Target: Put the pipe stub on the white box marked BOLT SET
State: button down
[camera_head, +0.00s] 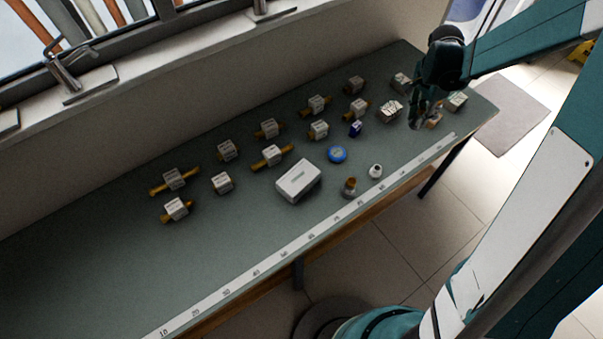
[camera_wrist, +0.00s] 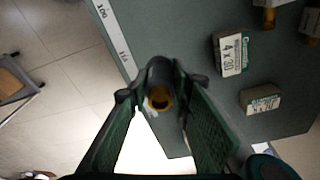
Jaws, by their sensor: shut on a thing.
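My gripper (camera_wrist: 160,92) is shut on the pipe stub (camera_wrist: 153,97), a short brass-coloured tube seen end-on between the fingers in the wrist view. In the head view my gripper (camera_head: 424,119) is over the right end of the workbench, and the stub is hard to make out there. A larger white box (camera_head: 298,181) lies near the middle of the bench, well left of my gripper. Its small label cannot be read, so I cannot confirm that it says BOLT SET.
Several small labelled boxes, some with brass pipes, stand on the green bench (camera_head: 90,250). A blue round tin (camera_head: 337,154), a white fitting (camera_head: 376,171) and a brass fitting (camera_head: 350,187) stand right of the white box. A ruler strip (camera_head: 255,273) runs along the front edge.

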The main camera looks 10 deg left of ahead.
jog(key=s+a+r+n, duration=0.2)
jog(key=s+a+n, duration=0.2)
jog(key=a, duration=0.7)
notch_tip(320, 180, up, 3)
jog(key=n+y+p, duration=0.2)
jog(key=n, duration=1.1)
send_over(298, 176)
jog(key=shift+s+d+r+t, duration=0.1)
jog(key=shift+s+r+t, duration=0.1)
jog(key=shift+t, duration=0.2)
jog(key=shift+f, duration=0.1)
jog(key=shift+f, duration=2.85)
jog(key=shift+f, duration=0.1)
jog(key=shift+f, duration=2)
jog(key=shift+f+b, duration=0.2)
jog(key=shift+b, duration=0.2)
